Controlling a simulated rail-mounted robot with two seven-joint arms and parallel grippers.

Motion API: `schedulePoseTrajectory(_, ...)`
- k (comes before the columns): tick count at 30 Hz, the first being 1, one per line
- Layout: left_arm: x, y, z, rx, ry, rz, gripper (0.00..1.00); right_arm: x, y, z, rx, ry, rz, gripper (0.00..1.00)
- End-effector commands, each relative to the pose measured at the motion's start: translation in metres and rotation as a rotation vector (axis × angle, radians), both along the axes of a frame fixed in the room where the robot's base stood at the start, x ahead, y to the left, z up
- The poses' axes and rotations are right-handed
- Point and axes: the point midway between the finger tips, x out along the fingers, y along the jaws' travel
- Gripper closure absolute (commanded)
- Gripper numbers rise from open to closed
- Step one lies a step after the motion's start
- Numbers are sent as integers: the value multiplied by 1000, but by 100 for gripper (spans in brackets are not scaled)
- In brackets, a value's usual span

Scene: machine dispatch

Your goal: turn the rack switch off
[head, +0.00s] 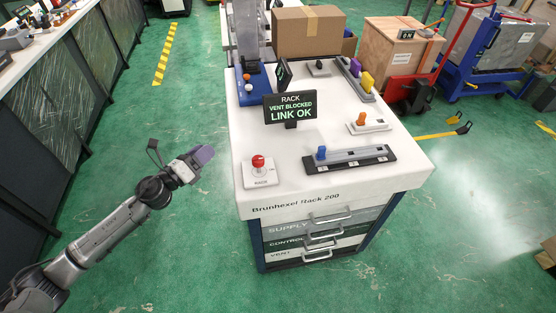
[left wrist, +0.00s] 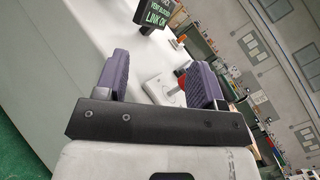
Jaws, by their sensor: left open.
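A red-knobbed switch (head: 258,163) stands on a white base at the near left corner of the white rack top. Its small label seems to read RACK. My left gripper (head: 203,156) is off the left side of the rack, apart from the switch and left of it. In the left wrist view the gripper (left wrist: 160,82) is open, with its two purple fingers spread. The switch's white base (left wrist: 158,88) shows beyond and between them, its red knob partly hidden by a finger. A display (head: 290,107) reads RACK, VENT BLOCKED, LINK OK. My right gripper is not in view.
A slider with a blue knob (head: 345,157) lies right of the switch, and an orange-knobbed switch (head: 368,122) sits behind it. A blue-based device (head: 253,86) stands at the back left. Green floor is free left of the rack.

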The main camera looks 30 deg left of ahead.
Motion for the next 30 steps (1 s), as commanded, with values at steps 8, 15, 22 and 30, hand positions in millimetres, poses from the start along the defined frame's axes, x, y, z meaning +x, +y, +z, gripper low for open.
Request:
schedulePoseTrajectory(8,-18,-58,-19,480,-39,-350,37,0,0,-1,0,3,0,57)
schedulePoseTrajectory(15,-20,-67,-22,624,-90,-393,37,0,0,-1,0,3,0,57)
schedulePoseTrajectory(22,1,-80,-21,632,-95,-391,37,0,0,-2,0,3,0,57)
schedulePoseTrajectory(30,38,-102,-20,632,-95,-389,37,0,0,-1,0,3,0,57)
